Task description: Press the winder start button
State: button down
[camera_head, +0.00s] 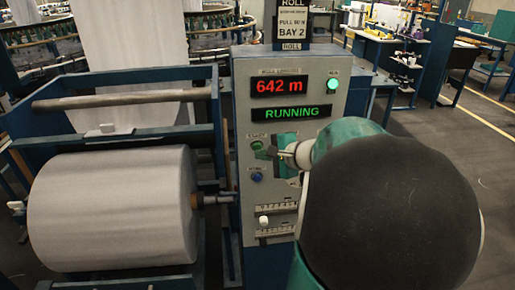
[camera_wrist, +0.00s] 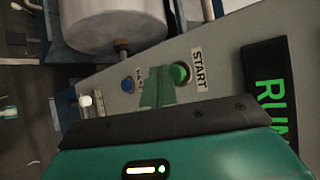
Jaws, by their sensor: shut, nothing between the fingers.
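The grey winder control panel (camera_head: 241,95) stands in the middle of the head view. Its green start button (camera_head: 257,145) sits below the displays; in the wrist view the green button (camera_wrist: 180,72) is beside the START label (camera_wrist: 199,70). My gripper (camera_head: 268,152) is shut and empty in front of the panel, right by the green button. In the wrist view its green fingers (camera_wrist: 158,88) reach up close beside the button and hide part of the panel. I cannot tell whether they touch it. The display (camera_head: 292,112) reads RUNNING, and the meter display (camera_head: 279,86) reads 642 m.
A green lamp (camera_head: 333,84) is lit on the panel. A blue button (camera_head: 256,176) is below the green one, and a white slider knob (camera_head: 263,220) is lower. A large white roll (camera_head: 110,210) in a blue frame is at left. Open floor lies at right.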

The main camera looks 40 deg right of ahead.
jog(key=shift+s, duration=0.1)
jog(key=s+a, duration=0.1)
jog(key=s, duration=0.1)
jog(key=s+a, duration=0.2)
dwell(0.4)
dwell(0.7)
jog(key=a+n+g+y, duration=0.45)
jog(key=a+n, duration=0.45)
jog(key=a, duration=0.8)
jog(key=s+a+n+g+h, duration=0.3)
jog(key=s+a+n+h, duration=0.2)
jog(key=s+a+n, duration=0.3)
jog(key=a+n, duration=0.1)
jog(key=n, duration=0.2)
jog(key=shift+s+a+n+h, duration=0.15)
jog(key=shift+a+n+h, duration=0.1)
jog(key=shift+n+h, duration=0.1)
